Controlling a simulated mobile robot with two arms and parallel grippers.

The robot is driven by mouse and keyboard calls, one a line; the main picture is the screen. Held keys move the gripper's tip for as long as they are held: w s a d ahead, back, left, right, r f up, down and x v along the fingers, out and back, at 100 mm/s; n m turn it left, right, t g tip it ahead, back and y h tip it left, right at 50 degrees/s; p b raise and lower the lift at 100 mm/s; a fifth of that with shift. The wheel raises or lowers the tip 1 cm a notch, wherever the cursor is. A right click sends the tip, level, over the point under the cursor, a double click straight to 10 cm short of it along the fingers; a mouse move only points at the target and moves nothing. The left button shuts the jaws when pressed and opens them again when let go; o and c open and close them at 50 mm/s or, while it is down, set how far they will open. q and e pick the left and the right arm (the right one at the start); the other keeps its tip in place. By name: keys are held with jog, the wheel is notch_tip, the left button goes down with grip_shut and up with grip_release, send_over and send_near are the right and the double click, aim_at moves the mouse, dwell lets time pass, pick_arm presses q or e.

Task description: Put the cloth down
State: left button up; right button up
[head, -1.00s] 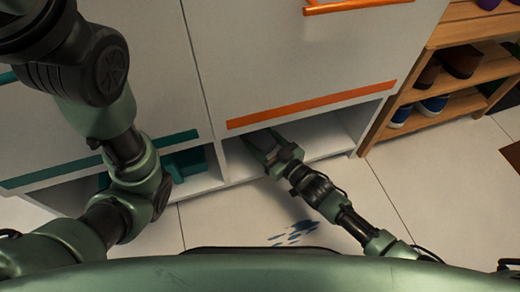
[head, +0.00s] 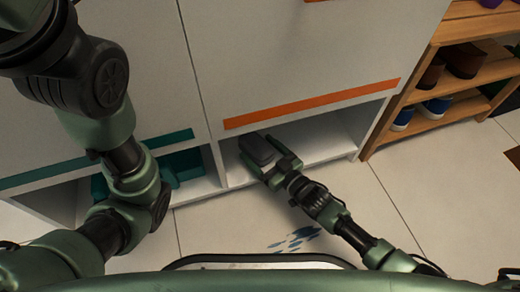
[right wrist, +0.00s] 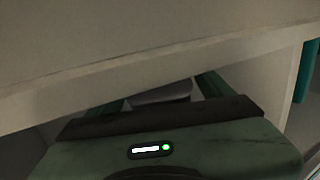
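The dark grey cloth (head: 258,149) looks like a thick folded block. It is at the mouth of the low open compartment under the orange stripe. My right gripper (head: 268,163) has its fingers on either side of it and appears shut on it. In the right wrist view the cloth (right wrist: 160,92) fills nearly all the space between the widely spaced green fingers. Its far end and underside are hidden there. My left arm is in the head view, but its gripper is not.
The white wardrobe front (head: 290,65) hangs over the compartment (head: 325,142). A teal bin (head: 183,168) stands in the compartment to the left. A wooden shoe rack (head: 425,128) is at the right. Blue stains (head: 293,239) mark the otherwise clear floor in front.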

jog(key=shift+r, duration=0.15)
jog(key=shift+s+d+r+p, duration=0.1)
jog(key=shift+s+d+p, duration=0.15)
jog(key=shift+p, duration=0.2)
jog(key=p+v, duration=0.5)
jog(key=v, duration=0.6)
jog(key=shift+p, duration=0.3)
jog(key=shift+s+d, duration=0.1)
jog(key=shift+d, duration=0.05)
